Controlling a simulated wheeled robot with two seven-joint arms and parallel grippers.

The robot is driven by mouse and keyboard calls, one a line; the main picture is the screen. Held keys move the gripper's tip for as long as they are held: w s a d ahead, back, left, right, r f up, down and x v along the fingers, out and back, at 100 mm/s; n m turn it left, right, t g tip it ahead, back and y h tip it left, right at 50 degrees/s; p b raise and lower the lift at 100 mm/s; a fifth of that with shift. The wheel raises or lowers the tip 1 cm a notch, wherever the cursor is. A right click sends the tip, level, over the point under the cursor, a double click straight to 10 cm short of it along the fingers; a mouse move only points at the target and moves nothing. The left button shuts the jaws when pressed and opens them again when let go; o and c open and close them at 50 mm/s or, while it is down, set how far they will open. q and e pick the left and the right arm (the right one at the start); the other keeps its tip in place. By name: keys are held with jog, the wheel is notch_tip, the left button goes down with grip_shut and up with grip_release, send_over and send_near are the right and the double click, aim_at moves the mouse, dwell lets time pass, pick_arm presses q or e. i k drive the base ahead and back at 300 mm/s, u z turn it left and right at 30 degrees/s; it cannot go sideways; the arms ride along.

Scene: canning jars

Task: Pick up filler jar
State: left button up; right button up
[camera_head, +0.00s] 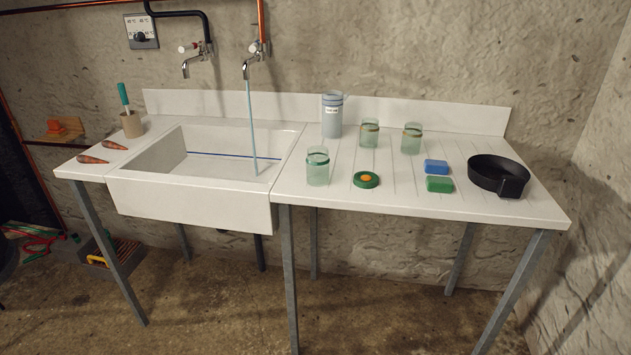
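Three small greenish glass jars stand upright on the white drainboard: one near the sink (317,167), one behind it (369,134), and one further right (411,139). A taller grey-blue container (332,117) with a white label stands at the back, next to the splashback. The label is too small to read, so I cannot tell for sure which of these is the filler jar. A round green lid with an orange centre (366,179) lies in front of the jars. Neither of my grippers shows in this view.
The white sink (190,205) is left of the jars, with water running from the right tap (253,70). A blue block (436,166), a green block (439,184) and a black pan (497,175) sit at the right. The drainboard's front strip is clear.

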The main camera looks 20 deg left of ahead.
aim_at(317, 160)
jog(key=k, duration=1.3)
jog(key=u, duration=0.1)
jog(key=i, duration=2.5)
jog(key=u, duration=3.45)
jog(key=k, duration=1.5)
jog(key=z, duration=0.35)
